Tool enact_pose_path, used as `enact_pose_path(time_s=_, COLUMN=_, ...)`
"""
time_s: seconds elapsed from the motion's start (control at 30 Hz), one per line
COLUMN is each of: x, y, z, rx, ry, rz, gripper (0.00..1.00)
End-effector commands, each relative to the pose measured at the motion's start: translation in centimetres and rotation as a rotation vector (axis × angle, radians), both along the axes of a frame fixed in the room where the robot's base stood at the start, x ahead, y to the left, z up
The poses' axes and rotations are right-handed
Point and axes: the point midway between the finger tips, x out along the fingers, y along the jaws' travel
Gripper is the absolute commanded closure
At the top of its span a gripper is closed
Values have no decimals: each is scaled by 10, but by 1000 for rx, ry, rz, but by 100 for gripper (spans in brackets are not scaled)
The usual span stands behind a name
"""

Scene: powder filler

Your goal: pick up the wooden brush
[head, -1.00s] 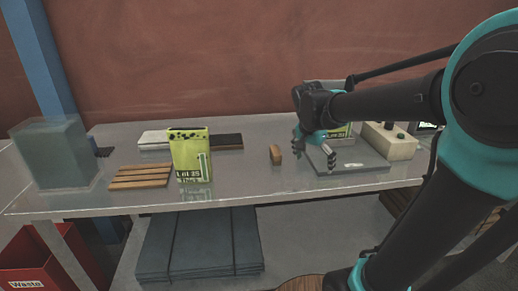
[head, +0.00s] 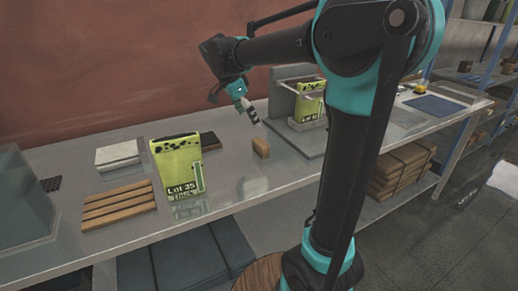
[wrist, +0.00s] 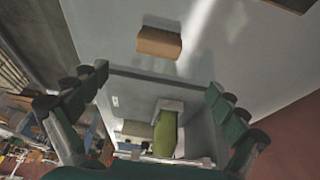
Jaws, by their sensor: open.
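The wooden brush (head: 261,147) is a small brown block standing on the grey metal bench, between the upright green bag and the grey filler. It also shows in the wrist view (wrist: 159,42), at the top centre, beyond the fingertips. My gripper (head: 235,109) is open and empty, above and slightly left of the brush in the head view. In the wrist view its two fingers (wrist: 157,82) are spread wide with nothing between them at contact. The brush's underside is hidden.
A green Lot 35 bag (head: 178,168) stands left of the brush. A slatted wooden rack (head: 118,207) and a white block (head: 117,153) lie farther left. The grey filler (head: 291,133) with another green bag (head: 310,104) stands right. The bench around the brush is clear.

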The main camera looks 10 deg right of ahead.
Motion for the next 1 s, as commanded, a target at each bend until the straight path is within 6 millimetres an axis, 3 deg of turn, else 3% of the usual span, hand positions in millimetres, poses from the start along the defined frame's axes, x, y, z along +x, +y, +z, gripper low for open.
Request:
enact_pose_path(time_s=0.3, x=7, y=-22, z=-55, rx=0, ry=0, rz=-1, gripper=3)
enact_pose_path(time_s=0.57, x=9, y=-28, z=-72, rx=0, ry=-1, rz=1, gripper=3)
enact_pose_path(time_s=0.83, x=10, y=-41, z=-106, rx=0, ry=0, rz=-1, gripper=3)
enact_pose_path(time_s=1.0, x=11, y=-45, z=-117, rx=0, ry=0, rz=1, gripper=3)
